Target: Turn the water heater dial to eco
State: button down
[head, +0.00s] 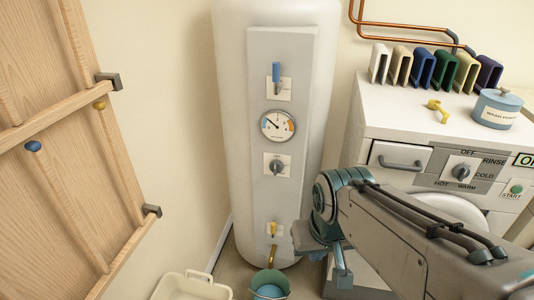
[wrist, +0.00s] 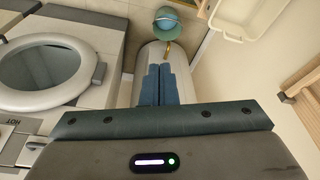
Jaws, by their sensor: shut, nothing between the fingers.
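The white water heater (head: 228,110) stands upright in the middle of the head view, with a pale panel on its front. Its grey dial (head: 277,167) sits on a small white plate below a round gauge (head: 278,125). The lettering around the dial is too small to read, so its setting is unclear. A blue lever (head: 276,75) is above the gauge. In the wrist view my gripper (wrist: 160,68) has its blue fingers shut together and empty, over the heater's lower part. The dial does not show there; my gripper is apart from it, lower down.
A yellow tap handle (head: 272,229) and brass spout are low on the heater, above a teal bucket (head: 269,288). A cream tub (head: 190,287) stands to the left. A washer (head: 400,130) is close on the right; a wooden rack (head: 60,150) is on the left.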

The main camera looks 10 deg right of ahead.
aim_at(276, 167)
jog(key=u, duration=1.55)
jog(key=k, duration=0.85)
jog(key=z, duration=1.6)
jog(key=i, duration=0.5)
